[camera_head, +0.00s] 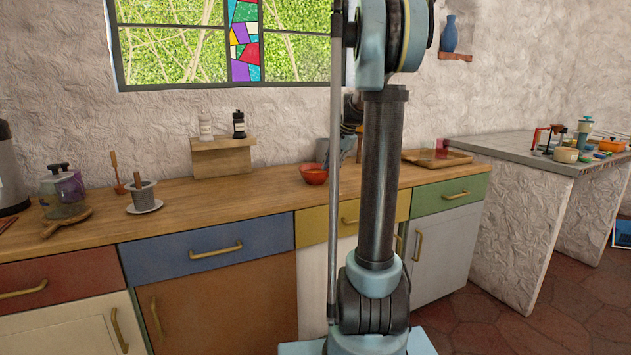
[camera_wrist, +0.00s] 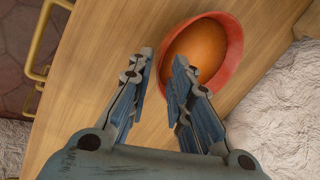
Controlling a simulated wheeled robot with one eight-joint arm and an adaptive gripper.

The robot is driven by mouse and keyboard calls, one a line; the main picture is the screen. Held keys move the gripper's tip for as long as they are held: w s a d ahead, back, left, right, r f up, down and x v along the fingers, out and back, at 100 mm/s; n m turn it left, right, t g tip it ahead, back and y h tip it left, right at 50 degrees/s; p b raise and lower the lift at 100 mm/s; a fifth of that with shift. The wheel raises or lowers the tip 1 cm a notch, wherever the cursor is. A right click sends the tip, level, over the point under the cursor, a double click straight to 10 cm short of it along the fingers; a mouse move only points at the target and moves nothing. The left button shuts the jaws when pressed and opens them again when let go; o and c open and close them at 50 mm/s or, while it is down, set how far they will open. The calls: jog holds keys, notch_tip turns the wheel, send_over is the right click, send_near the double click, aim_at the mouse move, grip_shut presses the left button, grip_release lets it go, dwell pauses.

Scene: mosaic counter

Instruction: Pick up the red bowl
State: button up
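The red bowl (camera_head: 313,177) stands upright on the wooden counter, just left of my arm in the head view. In the wrist view the bowl (camera_wrist: 232,62) is at the upper middle, red outside and orange inside. My gripper (camera_wrist: 163,58) is open, its two fingers apart. In that view the left finger lies outside the bowl's left rim and the right finger overlaps the bowl's inside. I cannot tell whether either finger touches the bowl.
The wooden counter (camera_head: 265,188) has free room left of the bowl. A small wooden shelf (camera_head: 222,162) with two bottles stands behind it at left. A wooden tray (camera_head: 437,158) lies to the right. The rough white wall is close behind the bowl.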

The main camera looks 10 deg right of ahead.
aim_at(325, 178)
jog(key=shift+a+x, duration=0.15)
jog(key=shift+x, duration=1.35)
jog(key=shift+a+x, duration=0.15)
jog(key=shift+x, duration=1.35)
jog(key=shift+r, duration=0.15)
grip_shut()
